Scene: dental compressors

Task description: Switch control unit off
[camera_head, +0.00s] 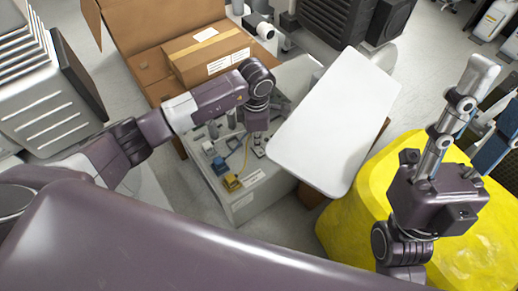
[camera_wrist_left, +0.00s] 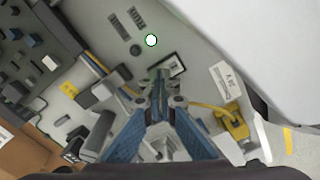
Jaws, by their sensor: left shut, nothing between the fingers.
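The control unit is a grey box (camera_head: 240,202) with connectors and cables on its top panel, below the white board in the head view. My left gripper (camera_head: 257,140) reaches down over this panel. In the left wrist view its blue fingers (camera_wrist_left: 160,82) are shut and empty, with the tips close to a small dark-framed part (camera_wrist_left: 176,65), possibly a switch. I cannot tell whether they touch. A round white light with a green rim (camera_wrist_left: 151,40) is beyond the tips. My right gripper (camera_head: 497,130) is at the right edge, away from the unit, its blue fingers partly cut off.
A white board (camera_head: 335,120) overhangs the unit's right side. A yellow connector (camera_wrist_left: 235,125) with a yellow cable is right of the left fingers. Cardboard boxes (camera_head: 207,55) stand behind. A yellow bin-like object (camera_head: 350,220) is at the right.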

